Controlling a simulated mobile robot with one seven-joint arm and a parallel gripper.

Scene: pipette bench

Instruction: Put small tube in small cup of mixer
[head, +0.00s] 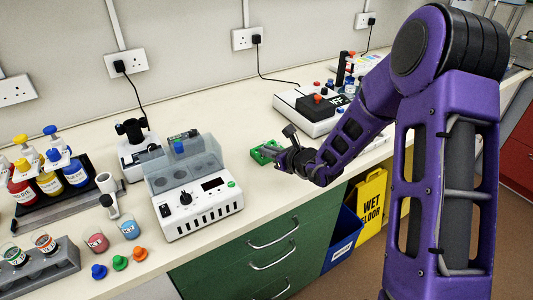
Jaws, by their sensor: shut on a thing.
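My gripper (284,151) is low over the bench, beside a small green rack (264,153), with its fingers towards the left. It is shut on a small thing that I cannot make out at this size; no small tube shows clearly. A white device with dark cup-like parts on top (133,129), which looks like the mixer, stands left of my gripper, near the wall. It is well apart from my gripper. I cannot see into its cups.
A white block device (205,212) with a clear grey cover stands between the mixer and my gripper. Bottles (76,170), beakers (97,241) and coloured caps (120,263) fill the left. A white and black machine (318,108) stands behind my arm.

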